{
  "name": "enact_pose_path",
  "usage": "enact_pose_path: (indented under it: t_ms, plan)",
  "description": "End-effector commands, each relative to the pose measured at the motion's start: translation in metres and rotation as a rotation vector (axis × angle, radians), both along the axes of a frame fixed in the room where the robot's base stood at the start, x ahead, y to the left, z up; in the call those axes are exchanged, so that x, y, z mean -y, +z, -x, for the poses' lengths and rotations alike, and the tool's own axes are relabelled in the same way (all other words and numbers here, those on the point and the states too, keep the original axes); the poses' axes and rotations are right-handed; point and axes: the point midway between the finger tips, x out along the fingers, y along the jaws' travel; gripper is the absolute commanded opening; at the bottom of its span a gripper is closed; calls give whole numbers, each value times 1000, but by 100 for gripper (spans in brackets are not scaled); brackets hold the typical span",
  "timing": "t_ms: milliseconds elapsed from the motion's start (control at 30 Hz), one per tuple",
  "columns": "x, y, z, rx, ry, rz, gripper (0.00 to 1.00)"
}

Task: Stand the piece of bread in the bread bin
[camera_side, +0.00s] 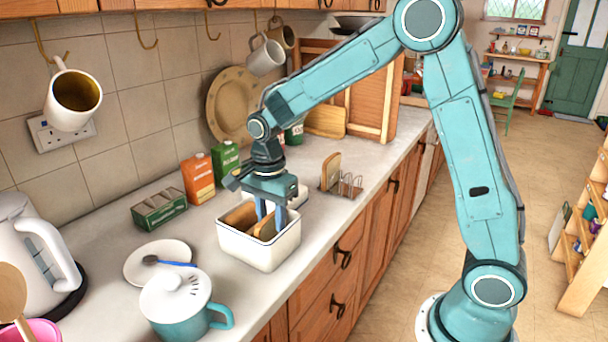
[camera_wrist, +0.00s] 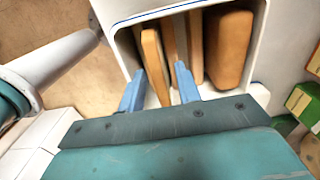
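The white bread bin (camera_side: 286,250) with a blue rim stands on the counter; it also shows in the wrist view (camera_wrist: 262,22). My gripper (camera_side: 271,222) points down into it. In the wrist view my gripper's blue fingers (camera_wrist: 160,80) are apart, one on each side of a piece of bread (camera_wrist: 154,62). That piece stands on edge in the bin, slightly tilted, with a gap to the right finger. Further bread stands to the right, a thin slice (camera_wrist: 196,45) and a thick piece (camera_wrist: 229,48). The lower edges of the bread are hidden.
A toast rack (camera_side: 350,187) with a slice of bread (camera_side: 330,171) stands behind the bin. A lidded teal mug (camera_side: 182,315), a plate with a spoon (camera_side: 140,264), a green box (camera_side: 159,209) and cartons (camera_side: 198,178) stand left. Mugs (camera_side: 72,97) hang above. The counter's front edge is close.

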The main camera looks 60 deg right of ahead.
Motion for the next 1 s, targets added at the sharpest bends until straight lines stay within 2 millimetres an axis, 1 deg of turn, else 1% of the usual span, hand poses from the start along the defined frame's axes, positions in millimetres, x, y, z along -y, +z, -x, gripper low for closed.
enact_pose_path:
  t_ms: [267,467,667,1000]
  plan:
    - [0,1,0,0,0,0,33]
    - [0,8,0,1,0,0,33]
    - [0,29,-1,5,0,0,33]
    - [0,84,-1,5,0,-1,33]
